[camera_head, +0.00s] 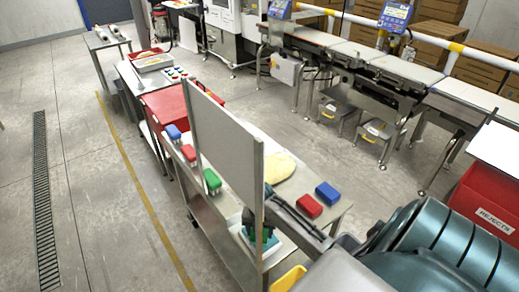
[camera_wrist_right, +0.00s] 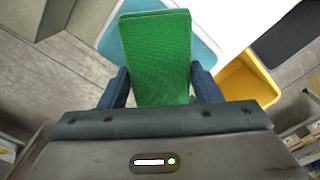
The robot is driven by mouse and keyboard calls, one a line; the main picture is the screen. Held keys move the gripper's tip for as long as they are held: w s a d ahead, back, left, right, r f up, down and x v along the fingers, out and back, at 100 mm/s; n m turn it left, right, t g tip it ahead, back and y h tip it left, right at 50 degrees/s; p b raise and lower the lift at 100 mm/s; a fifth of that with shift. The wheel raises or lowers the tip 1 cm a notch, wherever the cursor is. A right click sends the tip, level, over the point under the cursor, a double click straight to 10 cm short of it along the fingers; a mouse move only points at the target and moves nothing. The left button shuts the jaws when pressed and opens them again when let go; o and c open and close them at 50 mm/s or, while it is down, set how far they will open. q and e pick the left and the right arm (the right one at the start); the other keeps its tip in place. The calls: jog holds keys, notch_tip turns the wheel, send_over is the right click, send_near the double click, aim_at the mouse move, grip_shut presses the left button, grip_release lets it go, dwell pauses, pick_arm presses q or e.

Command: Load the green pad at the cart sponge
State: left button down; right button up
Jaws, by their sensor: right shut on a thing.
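My right gripper (camera_wrist_right: 160,85) is shut on a green pad (camera_wrist_right: 155,50), with one dark blue finger on each side of it. A light teal surface (camera_wrist_right: 205,42) lies behind the pad in the right wrist view; whether they touch is unclear. In the head view my right gripper (camera_head: 262,232) is low by the cart's near end, partly hidden by the upright panel, over a white tray (camera_head: 283,249) with something teal in it. A green block (camera_head: 212,181) lies on the cart left of the panel. My left gripper is not in view.
The tall grey panel (camera_head: 228,150) stands along the cart and hides part of its top. A yellow bin (camera_head: 289,279) is beside the tray.

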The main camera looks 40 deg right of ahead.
jog(key=shift+r, duration=2.9)
